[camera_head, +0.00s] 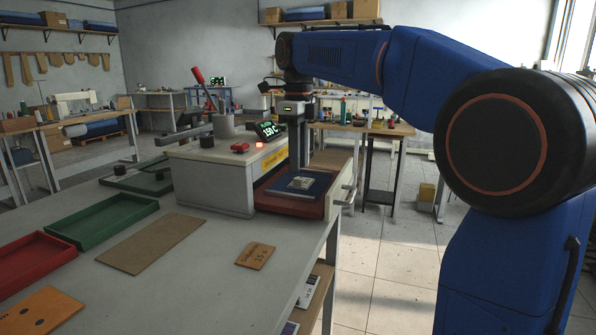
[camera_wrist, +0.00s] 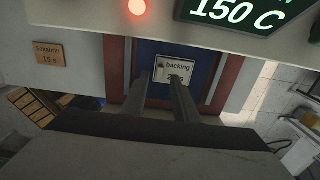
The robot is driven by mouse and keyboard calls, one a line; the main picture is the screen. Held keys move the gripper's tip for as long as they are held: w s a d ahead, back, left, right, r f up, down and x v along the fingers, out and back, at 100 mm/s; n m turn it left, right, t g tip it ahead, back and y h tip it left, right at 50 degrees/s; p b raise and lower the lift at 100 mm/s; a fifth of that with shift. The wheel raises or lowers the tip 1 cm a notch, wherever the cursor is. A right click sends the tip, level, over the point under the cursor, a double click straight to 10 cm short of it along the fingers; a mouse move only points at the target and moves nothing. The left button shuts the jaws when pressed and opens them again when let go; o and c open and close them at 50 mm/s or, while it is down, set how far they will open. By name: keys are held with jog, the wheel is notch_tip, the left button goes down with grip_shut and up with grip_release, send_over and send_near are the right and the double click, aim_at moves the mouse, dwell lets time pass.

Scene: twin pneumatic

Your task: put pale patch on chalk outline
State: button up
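A pale patch (camera_head: 302,184) lies on the blue cloth (camera_head: 318,190) on the press's pull-out tray. In the wrist view the pale patch (camera_wrist: 174,64) is a light square with the printed word "backing", on the blue cloth (camera_wrist: 205,59). My gripper (camera_wrist: 160,78) has its two fingers apart, with a gap between them. The right fingertip covers the patch's lower part; the left one is by its left edge. I cannot tell how high the fingers are above the patch. In the head view my gripper comes down behind the patch. I make out no chalk outline.
The heat press (camera_head: 212,175) shows 150 C with a lit red lamp. A red-edged tray (camera_head: 290,207) sticks out from it. Green (camera_head: 105,222) and red (camera_head: 35,262) trays, a brown board (camera_head: 152,243) and a label card (camera_head: 255,256) lie on the bench. Bare bench is at front.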

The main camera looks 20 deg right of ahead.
aim_at(298, 179)
notch_tip(298, 179, up, 8)
jog(key=shift+r, duration=0.15)
jog(key=shift+s, duration=0.1)
dwell(0.4)
